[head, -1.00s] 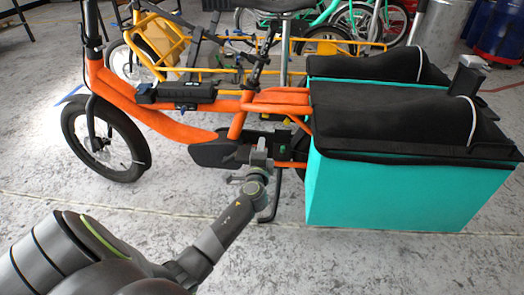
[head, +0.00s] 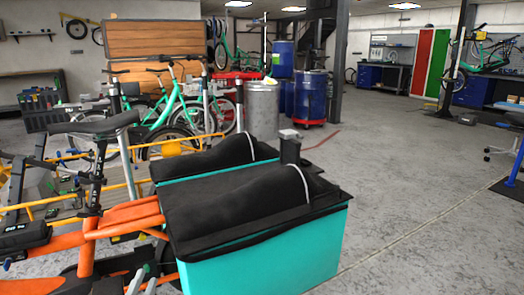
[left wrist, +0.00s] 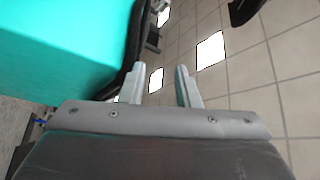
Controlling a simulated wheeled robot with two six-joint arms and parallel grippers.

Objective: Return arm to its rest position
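My left gripper (head: 143,282) shows only at the bottom edge of the head view, in front of the orange cargo bike (head: 66,241). In the left wrist view its two fingers (left wrist: 160,86) stand apart with nothing between them, and ceiling tiles and lights show behind. The teal cargo box (head: 270,262) with its black cover (head: 235,200) is just right of the gripper in the head view. The teal box side (left wrist: 60,45) fills the upper left of the wrist view. Most of my left arm is out of the head view. My right gripper is not in view.
Yellow (head: 117,195) and green (head: 170,105) bikes stand behind the orange one. A metal bin (head: 262,106) and blue drums (head: 310,93) stand farther back. The grey floor (head: 420,200) to the right of the cargo box is clear.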

